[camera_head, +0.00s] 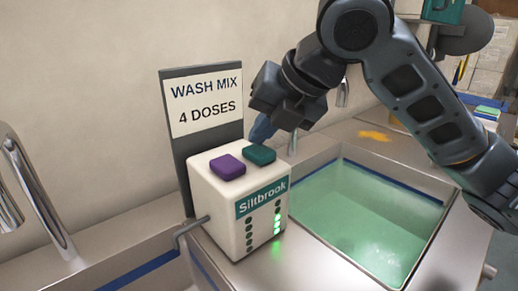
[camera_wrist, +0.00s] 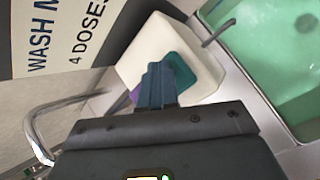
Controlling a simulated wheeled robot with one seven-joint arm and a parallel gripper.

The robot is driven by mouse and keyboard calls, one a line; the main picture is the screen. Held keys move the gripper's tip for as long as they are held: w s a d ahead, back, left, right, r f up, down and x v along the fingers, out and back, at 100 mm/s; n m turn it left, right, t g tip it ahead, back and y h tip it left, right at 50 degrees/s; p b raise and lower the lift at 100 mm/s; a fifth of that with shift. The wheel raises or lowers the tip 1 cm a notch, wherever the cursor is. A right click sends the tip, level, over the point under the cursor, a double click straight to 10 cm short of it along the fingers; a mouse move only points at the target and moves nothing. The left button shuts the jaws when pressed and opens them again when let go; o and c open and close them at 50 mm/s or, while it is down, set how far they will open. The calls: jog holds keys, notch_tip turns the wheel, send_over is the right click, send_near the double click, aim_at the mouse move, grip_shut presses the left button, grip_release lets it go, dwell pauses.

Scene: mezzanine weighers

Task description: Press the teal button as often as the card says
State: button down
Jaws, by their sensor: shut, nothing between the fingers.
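A white dispenser box (camera_head: 222,211) marked "Siltbrook" stands on the steel counter. On its top are a purple button (camera_head: 227,167) at left and the teal button (camera_head: 260,154) at right. The card (camera_head: 205,102) on a dark board behind it reads "WASH MIX 4 DOSES". My gripper (camera_head: 260,131) is shut and empty, its blue fingertips just above and behind the teal button. In the wrist view the fingers (camera_wrist: 158,86) partly cover the teal button (camera_wrist: 184,74); I cannot tell whether they touch it. On the box front, several lights in the right column glow green; the left column is dark.
A basin of green liquid (camera_head: 360,215) lies right of the box. A steel tap (camera_head: 32,195) stands at the far left, with another basin edge below it. The card board (camera_head: 176,130) rises close behind the box. A yellow patch (camera_head: 373,135) lies on the back counter.

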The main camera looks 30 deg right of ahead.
aim_at(262, 150)
jog(key=shift+f+b, duration=0.45)
jog(key=shift+f, duration=0.05)
dwell(0.4)
jog(key=shift+r, duration=0.1)
jog(key=shift+r+p, duration=0.75)
jog(key=shift+r, duration=0.15)
jog(key=shift+r+p, duration=1.85)
jog(key=shift+r, duration=0.65)
